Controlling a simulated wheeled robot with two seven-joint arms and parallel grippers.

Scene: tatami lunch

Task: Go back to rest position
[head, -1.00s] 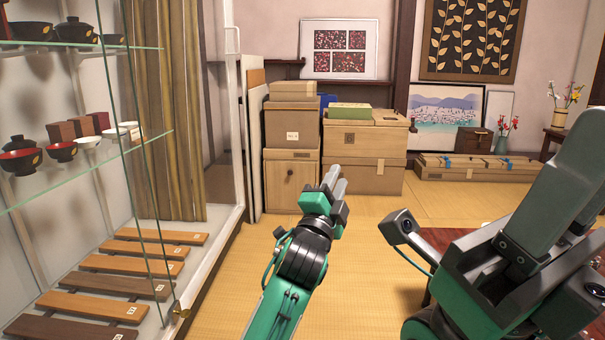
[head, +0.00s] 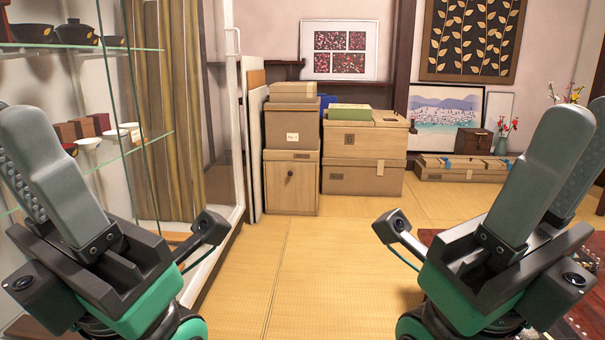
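My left gripper (head: 12,115) is at the left edge of the head view, fingers pointing up, in front of the glass cabinet. My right gripper (head: 588,108) is at the right edge in a mirrored pose, fingers pointing up. On each, the ribbed inner face of the far finger shows past the near finger, so the fingers look apart. I see nothing held in either gripper. The outer fingers are partly cut off by the picture edges.
A glass cabinet (head: 150,150) with bowls stands on the left, close to my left arm. A dark red low table (head: 450,238) lies behind my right gripper. Stacked boxes (head: 365,145) stand at the back. The tatami floor (head: 310,270) between my arms is clear.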

